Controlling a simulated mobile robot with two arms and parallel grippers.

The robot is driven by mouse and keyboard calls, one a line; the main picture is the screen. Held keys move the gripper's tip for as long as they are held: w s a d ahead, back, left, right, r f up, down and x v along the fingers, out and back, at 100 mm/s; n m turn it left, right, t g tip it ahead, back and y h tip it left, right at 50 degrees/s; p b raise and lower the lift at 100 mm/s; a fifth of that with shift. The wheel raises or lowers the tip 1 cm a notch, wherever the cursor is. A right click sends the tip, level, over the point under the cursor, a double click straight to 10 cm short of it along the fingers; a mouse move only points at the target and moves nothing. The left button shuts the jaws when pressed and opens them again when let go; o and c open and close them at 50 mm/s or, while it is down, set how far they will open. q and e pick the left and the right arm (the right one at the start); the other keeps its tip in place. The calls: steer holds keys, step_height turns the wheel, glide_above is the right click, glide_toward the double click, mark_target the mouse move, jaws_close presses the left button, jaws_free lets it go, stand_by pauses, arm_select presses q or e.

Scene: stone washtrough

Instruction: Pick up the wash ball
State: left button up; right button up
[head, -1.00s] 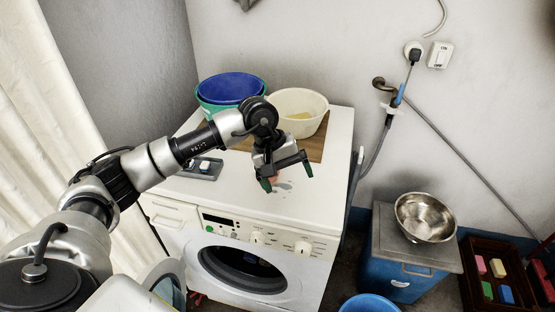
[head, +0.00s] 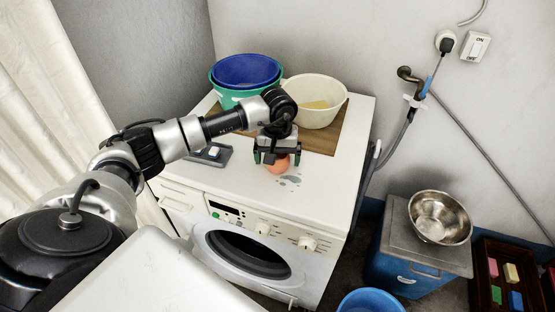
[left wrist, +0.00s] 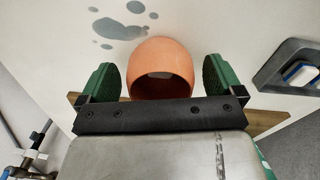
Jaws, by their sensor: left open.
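The orange wash ball (head: 279,166) rests on the white top of the washing machine (head: 330,160), near its front edge. In the left wrist view the ball (left wrist: 160,62) is rounded, with a pale patch low on it. My left gripper (head: 277,157) is open at the ball, with its green-padded fingers pointing down. In the wrist view the gripper (left wrist: 160,80) has one finger on each side of the ball, with a gap to each. The upper part of the ball is partly hidden by the gripper in the head view. My right gripper is not in view.
Behind the gripper, a blue basin (head: 246,70) in a green basin (head: 217,90) and a cream basin (head: 320,115) stand on a brown board (head: 325,139). A grey dish with a pale bar (head: 213,151) lies left of it. Wet spots (head: 290,181) mark the top.

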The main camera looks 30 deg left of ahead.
arm_select(q)
step_height(320, 180, down, 2)
steer(key=c, duration=1)
steer(key=shift+r, duration=0.2)
